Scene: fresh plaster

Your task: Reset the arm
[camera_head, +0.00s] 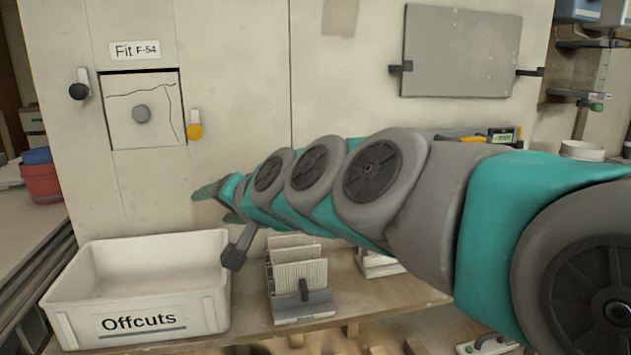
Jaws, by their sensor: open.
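My arm, in teal and grey, reaches from the right edge across the middle of the head view. My gripper (212,202) is at its far left end, above the back right of the Offcuts bin. Its teal fingers are spread apart, and I see nothing between them. A dark grey bracket-like part hangs below the wrist. The arm hides part of the wall and of the bench behind it.
The white Offcuts bin (205,310) stands on the wooden bench (345,298), left. Right of it is a grey rack (302,306) with upright panels. The wall holds a square panel (120,128) labelled Fit F-54, with dark and yellow clips, and a grey board (460,52).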

